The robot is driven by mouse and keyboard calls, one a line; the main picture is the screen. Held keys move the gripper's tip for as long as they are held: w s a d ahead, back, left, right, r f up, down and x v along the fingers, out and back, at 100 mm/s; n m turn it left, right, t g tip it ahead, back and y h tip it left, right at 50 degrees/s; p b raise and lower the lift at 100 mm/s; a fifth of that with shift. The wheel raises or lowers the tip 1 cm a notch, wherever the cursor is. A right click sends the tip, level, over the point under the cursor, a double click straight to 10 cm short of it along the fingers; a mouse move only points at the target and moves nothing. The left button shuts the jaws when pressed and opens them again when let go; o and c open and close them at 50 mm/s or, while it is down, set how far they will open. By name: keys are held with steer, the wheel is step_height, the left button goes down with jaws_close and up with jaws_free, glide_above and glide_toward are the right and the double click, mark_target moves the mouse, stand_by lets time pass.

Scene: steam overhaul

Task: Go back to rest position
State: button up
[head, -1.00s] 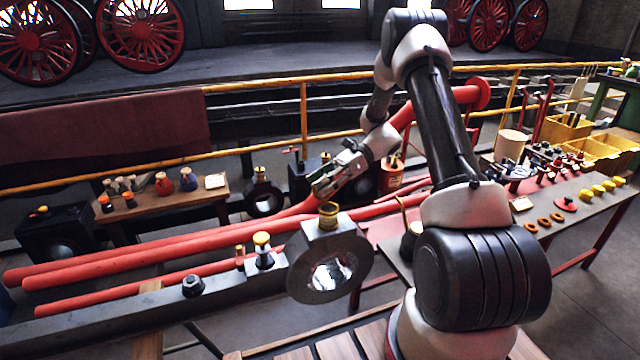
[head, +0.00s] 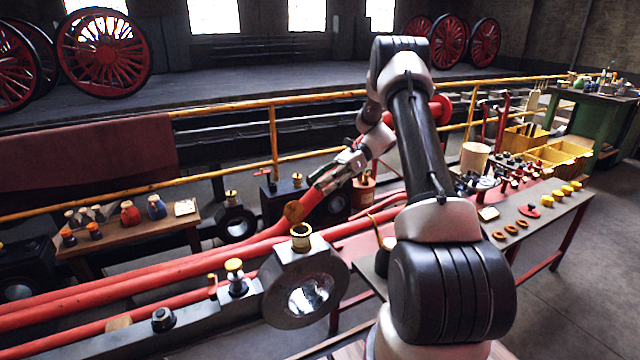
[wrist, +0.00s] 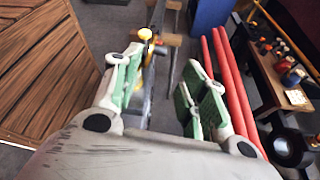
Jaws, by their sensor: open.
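My gripper (head: 322,183) is in the air above the red pipes, up and to the right of the round grey housing (head: 304,318) with a brass cup (head: 301,231) on top. In the wrist view its green-padded fingers (wrist: 160,92) are spread wide, with nothing held between them. A yellow-topped fitting (head: 234,267) stands on the grey beam left of the housing, and a yellow top (wrist: 146,34) shows beyond the fingers.
Long red pipes (head: 180,263) cross the left. A small wooden table (head: 140,232) holds bottles. The right workbench (head: 545,206) carries several small parts, with yellow bins (head: 560,157) behind. A yellow railing (head: 230,107) runs behind. Open floor (head: 590,290) lies at lower right.

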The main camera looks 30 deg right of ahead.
steer(key=s+d+f+n+g+h, duration=0.1)
steer(key=s+d+f+n+h, duration=0.1)
steer(key=s+f+n+h, duration=0.45)
steer(key=s+a+r+n+t+h, duration=0.2)
steer(key=s+r+n, duration=0.4)
steer(key=s+r, duration=0.6)
steer(key=s+a+r+n+t+h, duration=0.2)
steer(key=s+r+n+t+h, duration=0.2)
steer(key=s+r, duration=0.9)
steer(key=s+n+h, duration=0.1)
steer(key=n, duration=0.2)
steer(key=shift+s+a+r+t, duration=0.2)
steer(key=shift+a+r+t, duration=0.1)
steer(key=shift+a+t, duration=0.1)
